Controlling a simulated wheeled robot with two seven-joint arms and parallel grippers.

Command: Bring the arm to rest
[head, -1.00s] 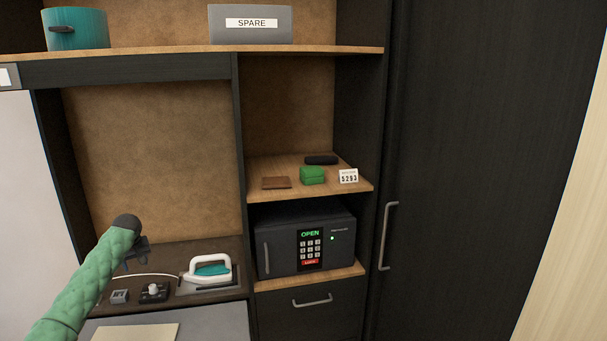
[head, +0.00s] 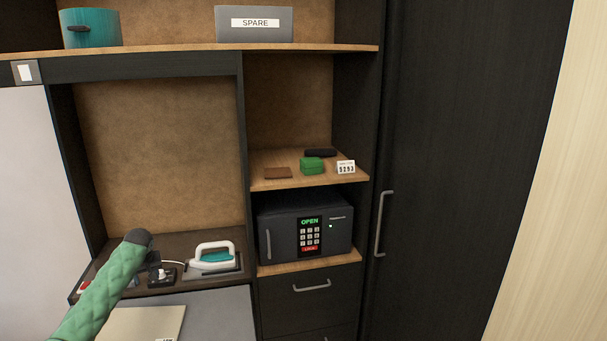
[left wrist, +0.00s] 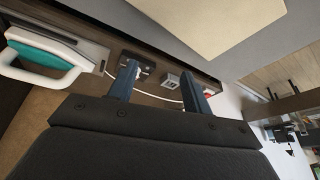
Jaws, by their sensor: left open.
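My left arm in green quilted sleeve (head: 98,300) comes in from the lower left in the head view. My left gripper (head: 154,261) is small and partly hidden behind the dark wrist there. In the left wrist view my left gripper (left wrist: 160,80) shows two dark fingers apart, with nothing held between them. The fingers are over the dark counter (head: 215,284). A switch block with a pale knob (head: 161,275) is close by the gripper in the head view. My right arm and gripper are not in view.
A white and teal iron (head: 213,257) stands on the counter, right of the gripper. A pale board (head: 150,322) lies in front, lower down. A dark safe reading OPEN (head: 290,228) stands right, under a shelf with a green box (head: 311,166). The tall dark door (head: 460,150) is farther right.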

